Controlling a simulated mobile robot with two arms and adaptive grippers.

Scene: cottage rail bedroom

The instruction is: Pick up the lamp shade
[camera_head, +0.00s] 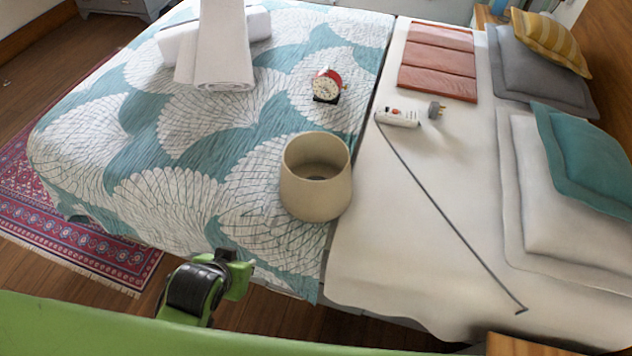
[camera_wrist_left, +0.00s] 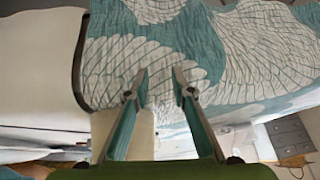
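The lamp shade (camera_head: 316,194) is a beige, hollow, rounded shade standing with an open end up. In the head view it is on the patterned quilt, close to the quilt's right edge. I cannot make it out for certain in the left wrist view. My left gripper shows in the left wrist view (camera_wrist_left: 158,90), its two fingers apart with nothing gripped between them and the quilt behind them. A green and black part of my arm shows low in the head view, left of the shade and apart from it; no fingertips show there. My right gripper is not seen.
The teal and white quilt (camera_head: 160,165) bears a red alarm clock (camera_head: 327,86) and white towels (camera_head: 215,50). On the pale bedding (camera_head: 400,235) at right lie a power strip (camera_head: 398,117) with a long cord, folded reddish cloth (camera_head: 438,62) and pillows. Quilt left of the shade is clear.

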